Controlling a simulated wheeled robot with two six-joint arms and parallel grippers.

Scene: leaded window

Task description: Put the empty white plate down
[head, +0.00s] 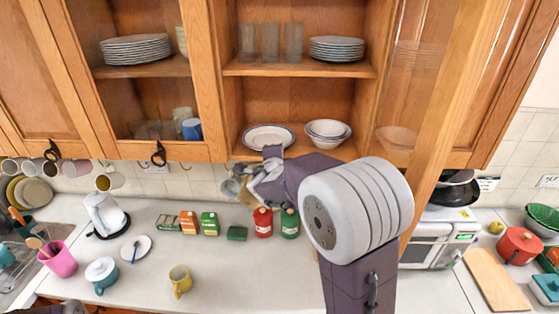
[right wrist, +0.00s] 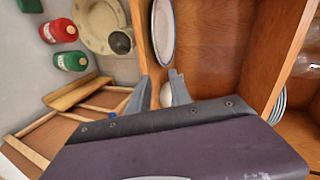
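A white plate with a blue rim (head: 268,136) lies flat and looks empty on the lowest shelf of the open wall cabinet. It also shows at the top of the right wrist view (right wrist: 163,32). My right gripper (head: 264,170) is just below and in front of the shelf's front edge, near the plate. In the right wrist view its two fingers (right wrist: 160,92) are apart, with no plate between them; a white bowl (right wrist: 166,95) shows behind the gap. My left gripper is not in view. A small white dish (head: 135,247) with a blue utensil is on the counter.
White bowls (head: 327,131) are right of the plate on the shelf. Plate stacks (head: 337,48) and glasses (head: 270,42) are above. An open cabinet door (head: 455,110) stands at the right. Red (head: 263,222) and green (head: 290,223) canisters stand below; the front counter has free room.

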